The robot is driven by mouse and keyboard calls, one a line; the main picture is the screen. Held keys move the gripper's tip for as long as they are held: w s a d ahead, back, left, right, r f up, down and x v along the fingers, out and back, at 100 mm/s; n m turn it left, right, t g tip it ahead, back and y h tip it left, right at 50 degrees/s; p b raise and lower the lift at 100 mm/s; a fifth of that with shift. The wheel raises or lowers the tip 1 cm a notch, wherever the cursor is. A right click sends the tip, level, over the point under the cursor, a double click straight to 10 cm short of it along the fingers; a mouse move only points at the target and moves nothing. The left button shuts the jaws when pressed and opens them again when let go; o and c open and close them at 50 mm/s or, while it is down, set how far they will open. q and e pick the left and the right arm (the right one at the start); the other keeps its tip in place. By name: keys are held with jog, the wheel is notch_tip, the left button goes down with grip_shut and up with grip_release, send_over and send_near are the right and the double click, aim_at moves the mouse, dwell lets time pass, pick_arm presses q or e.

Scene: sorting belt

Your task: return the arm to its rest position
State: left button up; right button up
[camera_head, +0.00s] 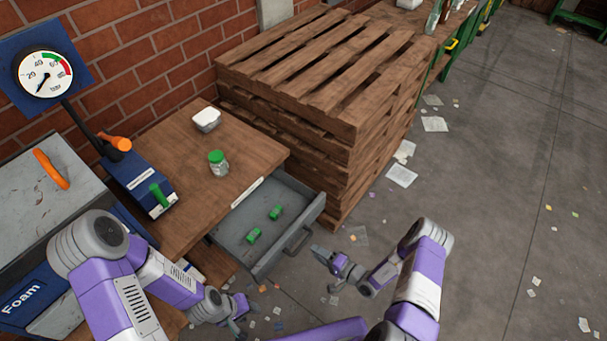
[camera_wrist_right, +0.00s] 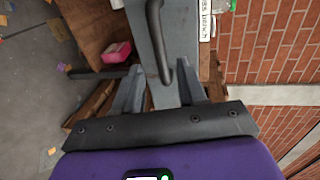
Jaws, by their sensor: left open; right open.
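My right gripper (camera_head: 322,256) is open and empty, just right of the handle (camera_head: 297,241) of a pulled-out grey drawer (camera_head: 262,262). In the right wrist view its spread fingers (camera_wrist_right: 158,90) point at the drawer front, and the handle (camera_wrist_right: 156,40) shows beyond them; I cannot tell exactly how large the gap is. My left gripper (camera_head: 241,315) is open and empty, low beside the bench, left of and below the drawer.
Two green items (camera_head: 276,212) lie in the drawer. A green-lidded jar (camera_head: 218,164) and a white container (camera_head: 206,120) stand on the wooden bench (camera_head: 172,129). Stacked pallets (camera_head: 330,70) stand behind the drawer. The floor (camera_head: 500,200) at right is open, with scattered papers.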

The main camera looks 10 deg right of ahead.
jog(key=shift+a, duration=0.1)
jog(key=s+a+r+n+g+y, duration=0.2)
jog(key=s+a+g+y, duration=0.1)
jog(key=s+a+g, duration=0.3)
jog(key=s+a+r+n+g+h, duration=0.15)
jog(key=s+n+g+h, duration=0.4)
jog(key=s+g, duration=0.65)
jog(key=shift+w+d+r+t+h, duration=0.1)
jog(key=shift+w+r+t+h, duration=0.35)
jog(key=shift+r+t, duration=0.5)
jog(key=shift+w+d+r+t+h, duration=0.1)
jog(key=shift+w+r+t+h, duration=0.4)
jog(key=shift+t, duration=0.7)
jog(key=shift+w+r+t+h, duration=0.25)
jog(key=shift+r+t+h, duration=0.25)
jog(key=shift+r+t, duration=0.5)
